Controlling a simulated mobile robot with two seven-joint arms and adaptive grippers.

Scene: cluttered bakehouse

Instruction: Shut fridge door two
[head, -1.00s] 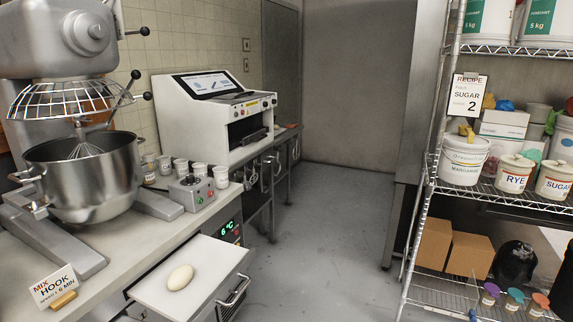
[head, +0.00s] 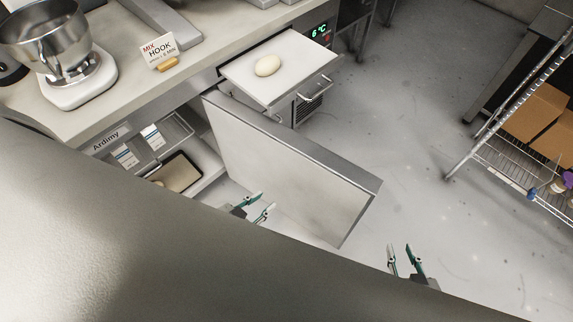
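A fridge door (head: 285,165) stands wide open below the counter, its pale flat face turned toward me and its metal edge along the top. I cannot read a number on it. The open fridge compartment (head: 205,160) to its left shows cartons and a tray. My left gripper (head: 262,202) is open and empty, in front of the door's lower left part in the picture; I cannot tell whether it touches. My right gripper (head: 401,247) is open and empty over the floor, right of the door's free end. Both arms are mostly hidden.
A pulled-out drawer with a white top (head: 290,85) carries an egg-shaped pale lump (head: 267,65) just beyond the door. A wire rack (head: 500,165) stands right. Floor between is clear.

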